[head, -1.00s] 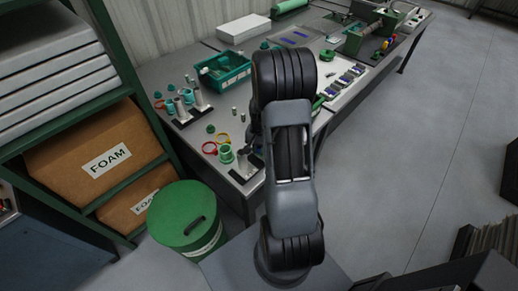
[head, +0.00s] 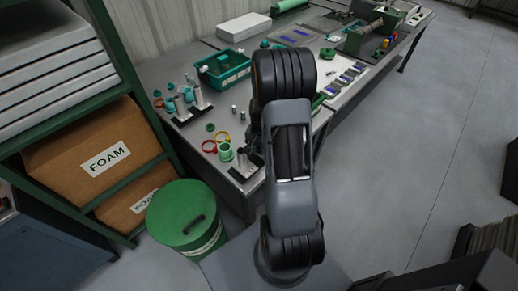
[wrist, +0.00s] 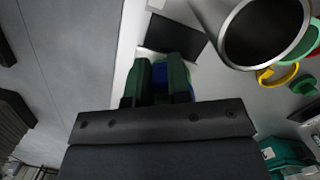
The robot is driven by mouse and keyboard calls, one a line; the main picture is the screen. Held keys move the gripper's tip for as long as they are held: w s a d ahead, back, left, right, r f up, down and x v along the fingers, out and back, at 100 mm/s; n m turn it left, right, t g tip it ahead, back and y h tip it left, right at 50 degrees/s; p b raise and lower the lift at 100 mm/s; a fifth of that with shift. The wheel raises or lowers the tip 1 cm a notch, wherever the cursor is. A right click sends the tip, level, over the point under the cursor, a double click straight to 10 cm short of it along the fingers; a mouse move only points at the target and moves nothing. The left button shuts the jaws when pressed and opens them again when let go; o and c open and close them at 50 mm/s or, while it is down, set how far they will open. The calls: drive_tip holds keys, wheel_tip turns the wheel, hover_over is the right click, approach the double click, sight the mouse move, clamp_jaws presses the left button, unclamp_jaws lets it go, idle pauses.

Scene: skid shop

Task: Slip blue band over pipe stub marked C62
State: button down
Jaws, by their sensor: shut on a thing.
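My gripper (wrist: 160,68) shows in the wrist view with two dark green fingers shut on a blue band (wrist: 160,74), mostly hidden between them. A grey metal pipe stub (wrist: 224,22) with a dark open mouth stands to the right of the fingers, apart from them. In the head view a pipe stub (head: 243,158) stands on a dark base at the near end of the bench, beside my arm. My arm hides the band in that view. Two more stubs (head: 198,97) stand on a dark base farther left. No C62 mark is legible.
The head view shows a red ring (head: 209,146), a green collar (head: 225,152) and a teal bin (head: 224,82) on the bench. A green drum (head: 170,215) stands below.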

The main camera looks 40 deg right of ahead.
drive_tip(key=shift+f, duration=0.15)
drive_tip(key=c, duration=0.6)
unclamp_jaws()
wheel_tip(320, 180, up, 11)
drive_tip(key=p, duration=0.8)
idle(0.5)
idle(0.8)
drive_tip(key=s+a+r+n+t, duration=0.2)
drive_tip(key=s+a+r+n, duration=0.1)
drive_tip(key=a+r, duration=0.2)
drive_tip(key=s+a+r+n+t, duration=0.1)
drive_tip(key=s+a+r+n, duration=0.2)
drive_tip(key=a+r, duration=0.3)
drive_tip(key=s+a+r+n+t+h, duration=0.1)
drive_tip(key=s+a+r+n, duration=0.3)
drive_tip(key=r, duration=0.5)
drive_tip(key=shift+a+r+t, duration=0.15)
drive_tip(key=shift+a+t, duration=0.25)
drive_tip(key=shift+a, duration=0.15)
drive_tip(key=shift+a+r+t, duration=0.15)
drive_tip(key=shift+a+t, duration=0.25)
drive_tip(key=shift+a, duration=0.1)
